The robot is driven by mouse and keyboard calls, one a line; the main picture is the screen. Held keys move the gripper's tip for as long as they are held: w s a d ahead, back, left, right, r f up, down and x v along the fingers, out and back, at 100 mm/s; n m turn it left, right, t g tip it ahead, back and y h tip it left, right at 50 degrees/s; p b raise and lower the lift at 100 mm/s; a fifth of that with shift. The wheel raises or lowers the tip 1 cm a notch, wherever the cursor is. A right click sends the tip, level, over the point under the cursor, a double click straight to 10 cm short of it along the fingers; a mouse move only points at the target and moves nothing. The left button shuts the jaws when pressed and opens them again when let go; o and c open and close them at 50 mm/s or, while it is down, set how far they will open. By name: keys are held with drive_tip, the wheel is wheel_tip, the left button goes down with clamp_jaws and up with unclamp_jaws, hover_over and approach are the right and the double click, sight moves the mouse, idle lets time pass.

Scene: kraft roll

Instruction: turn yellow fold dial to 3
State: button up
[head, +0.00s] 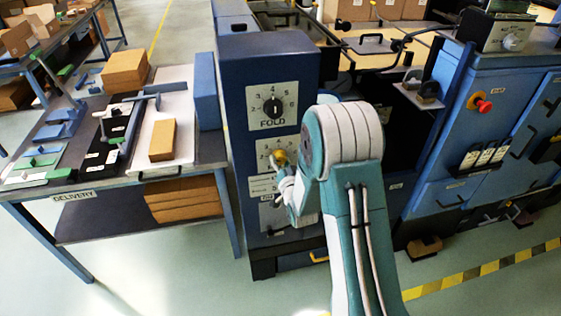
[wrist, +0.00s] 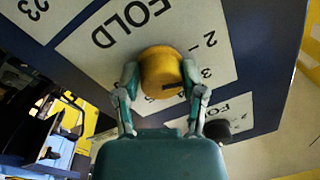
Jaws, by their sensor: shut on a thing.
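The yellow fold dial (wrist: 163,70) sits on a white FOLD plate (wrist: 110,30) with printed numbers, seen upside down in the wrist view. My gripper (wrist: 160,78) has one finger on each side of the dial and is shut on it. A dark mark shows on the dial's lower right edge, near the printed 3; I cannot tell exactly which number it points to. In the head view the yellow dial (head: 279,157) is on the middle plate of the blue cabinet, and my gripper (head: 282,171) reaches it from below, partly hiding the plate.
A black dial (head: 272,108) on another FOLD plate is above it. A lower plate (head: 270,217) is partly hidden by my arm. The delivery table (head: 100,188) with boxes stands left; a red button (head: 483,105) is on the machine at right.

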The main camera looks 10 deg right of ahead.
drive_tip(key=m, duration=0.5)
drive_tip(key=shift+w+a+r, duration=0.1)
drive_tip(key=shift+m, duration=0.3)
idle(0.4)
drive_tip(key=o, duration=1.1)
drive_tip(key=shift+w, duration=0.1)
drive_tip(key=shift+o, duration=0.2)
drive_tip(key=s, duration=1.2)
drive_tip(key=shift+d+f, duration=0.35)
drive_tip(key=shift+f, duration=0.1)
drive_tip(key=shift+w+r, duration=0.1)
